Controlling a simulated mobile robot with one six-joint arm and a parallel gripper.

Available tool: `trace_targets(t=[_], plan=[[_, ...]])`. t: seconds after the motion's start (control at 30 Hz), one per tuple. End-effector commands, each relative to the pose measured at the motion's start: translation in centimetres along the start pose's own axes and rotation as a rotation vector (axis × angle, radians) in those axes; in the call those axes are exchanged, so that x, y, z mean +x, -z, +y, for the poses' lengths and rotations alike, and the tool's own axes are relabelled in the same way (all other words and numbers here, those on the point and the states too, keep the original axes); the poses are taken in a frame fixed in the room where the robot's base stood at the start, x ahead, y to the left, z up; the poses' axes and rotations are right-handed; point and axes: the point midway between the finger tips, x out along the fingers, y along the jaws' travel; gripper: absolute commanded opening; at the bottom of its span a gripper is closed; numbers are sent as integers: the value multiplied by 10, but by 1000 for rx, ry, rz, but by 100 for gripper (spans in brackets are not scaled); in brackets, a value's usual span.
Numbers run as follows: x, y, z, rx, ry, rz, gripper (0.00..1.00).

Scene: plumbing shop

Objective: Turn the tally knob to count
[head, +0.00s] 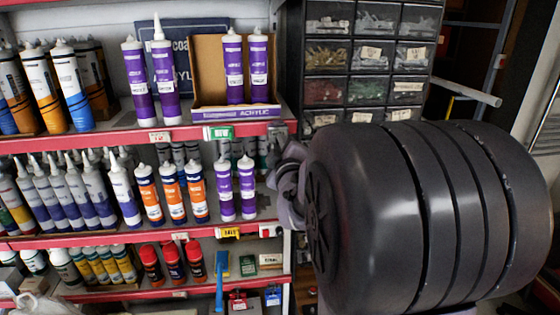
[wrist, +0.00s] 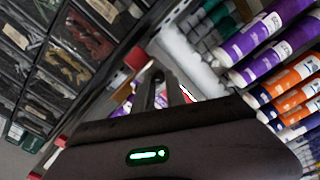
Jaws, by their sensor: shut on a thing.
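My gripper (head: 276,172) is at the right end of the red-edged shelves in the head view, partly hidden by my own dark arm. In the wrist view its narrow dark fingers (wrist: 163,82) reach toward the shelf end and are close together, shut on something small. The tally knob cannot be made out clearly in either view. It is hidden at the fingertips, and its setting cannot be read.
Purple tubes (head: 247,187) and orange-and-blue tubes (head: 172,193) stand on the middle shelf, left of my gripper. A black cabinet of small parts drawers (head: 367,55) stands behind to the right. Upper-shelf purple tubes (head: 233,67) sit in an open carton (head: 209,70).

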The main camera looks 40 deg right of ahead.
Motion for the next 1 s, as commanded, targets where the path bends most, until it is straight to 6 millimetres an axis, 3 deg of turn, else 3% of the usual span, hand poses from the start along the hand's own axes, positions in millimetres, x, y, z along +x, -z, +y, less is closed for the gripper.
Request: trace_targets(t=[0.5,1.0], plan=[[0,-1,-2,-406,-5,2,0],[0,1,1,-549,-5,2,0]])
